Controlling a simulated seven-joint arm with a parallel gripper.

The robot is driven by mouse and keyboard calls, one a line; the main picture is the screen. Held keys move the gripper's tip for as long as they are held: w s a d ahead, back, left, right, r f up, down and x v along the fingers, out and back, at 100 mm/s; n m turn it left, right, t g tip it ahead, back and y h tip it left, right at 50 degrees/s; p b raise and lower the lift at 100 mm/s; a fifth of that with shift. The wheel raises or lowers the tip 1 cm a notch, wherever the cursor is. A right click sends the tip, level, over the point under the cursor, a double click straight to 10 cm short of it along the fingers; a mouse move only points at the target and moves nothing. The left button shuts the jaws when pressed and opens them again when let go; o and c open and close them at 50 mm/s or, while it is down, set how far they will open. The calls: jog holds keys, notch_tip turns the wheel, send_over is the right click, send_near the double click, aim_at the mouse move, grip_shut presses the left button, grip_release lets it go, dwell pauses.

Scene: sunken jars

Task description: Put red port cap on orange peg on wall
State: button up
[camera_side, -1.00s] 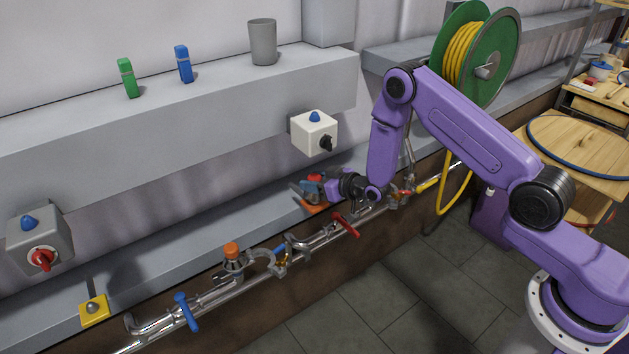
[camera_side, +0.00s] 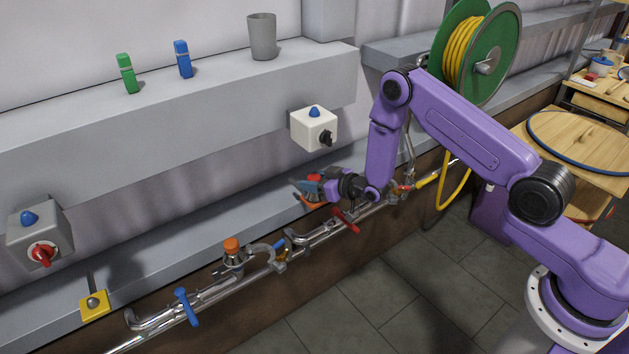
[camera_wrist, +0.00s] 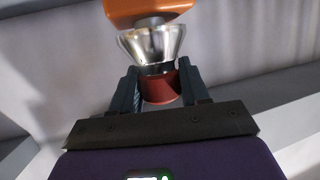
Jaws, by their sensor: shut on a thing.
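My gripper (camera_side: 318,188) is at the lower ledge by the wall, in the middle of the side view. The wrist view shows its two dark fingers (camera_wrist: 160,92) shut on the red port cap (camera_wrist: 161,88), which has a flared shiny metal skirt. The cap's red top (camera_side: 314,177) is partly visible in the side view. The orange peg's plate (camera_wrist: 146,10) is just beyond the skirt in the wrist view. A short grey stub meets the skirt's mouth; I cannot tell how far it goes inside. In the side view the gripper mostly hides the orange plate.
Metal pipes run along the ledge, with a red valve handle (camera_side: 347,221) near my gripper and a blue one (camera_side: 186,307). An orange-topped cap (camera_side: 232,245) stands on the pipe. A white switch box (camera_side: 314,128) is above; a yellow plate (camera_side: 94,305) is at left.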

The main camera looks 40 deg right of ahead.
jog(key=shift+f, duration=0.25)
jog(key=o, duration=1.2)
jog(key=shift+o, duration=0.2)
jog(key=shift+s, duration=0.15)
jog(key=v, duration=1.1)
jog(key=shift+s+r, duration=0.2)
jog(key=shift+s, duration=0.1)
